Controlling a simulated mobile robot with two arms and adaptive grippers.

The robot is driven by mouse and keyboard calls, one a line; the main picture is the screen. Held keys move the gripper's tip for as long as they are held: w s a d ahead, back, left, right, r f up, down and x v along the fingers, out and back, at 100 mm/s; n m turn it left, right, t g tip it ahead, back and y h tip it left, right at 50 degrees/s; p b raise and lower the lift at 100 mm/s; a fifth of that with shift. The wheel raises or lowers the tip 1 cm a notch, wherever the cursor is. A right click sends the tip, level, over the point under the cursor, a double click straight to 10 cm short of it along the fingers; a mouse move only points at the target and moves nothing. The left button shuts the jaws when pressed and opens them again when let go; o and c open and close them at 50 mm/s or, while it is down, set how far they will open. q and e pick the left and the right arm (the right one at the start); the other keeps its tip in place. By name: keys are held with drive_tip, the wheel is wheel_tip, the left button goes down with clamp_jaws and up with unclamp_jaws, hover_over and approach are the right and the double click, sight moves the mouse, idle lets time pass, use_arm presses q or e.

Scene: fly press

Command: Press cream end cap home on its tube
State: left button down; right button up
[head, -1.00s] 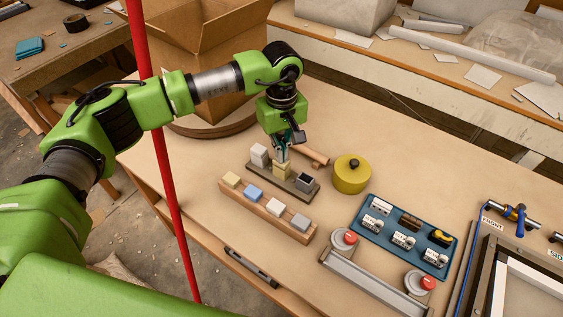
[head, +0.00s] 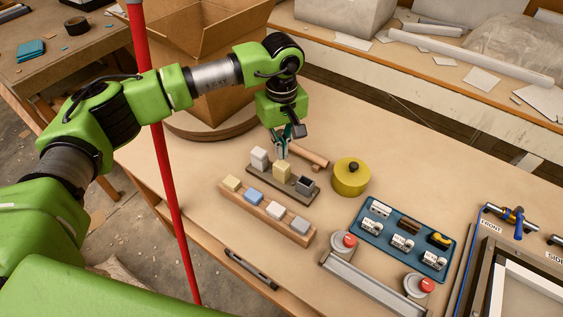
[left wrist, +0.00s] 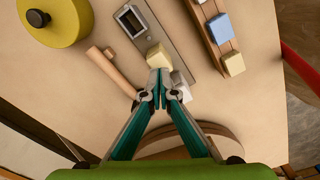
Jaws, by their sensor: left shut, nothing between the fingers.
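A grey base strip (head: 294,185) on the table bears a white block (head: 259,158), a pale cream-yellow block (head: 282,172) in the middle and a dark open-topped square tube (head: 305,185). I cannot tell the cap from its tube on the cream-yellow piece. My left gripper (head: 281,155) is shut and empty, pointing down just above and behind the cream-yellow block. In the left wrist view the shut fingertips (left wrist: 160,82) appear beside the cream-yellow block (left wrist: 158,56), with the white block (left wrist: 180,86) partly hidden by them. My right gripper is not in view.
A wooden rack (head: 266,217) in front holds pale yellow, blue, white and grey blocks. A wooden dowel piece (head: 309,156) lies behind the strip; a yellow round pot (head: 351,177) stands right. A blue tray (head: 405,240) and red-buttoned bar (head: 372,283) lie further right.

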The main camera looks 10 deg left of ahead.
sight(282, 164)
use_arm(q)
wheel_tip(282, 164, up, 5)
drive_tip(key=shift+f+p, duration=0.1)
drive_tip(key=shift+p, duration=0.7)
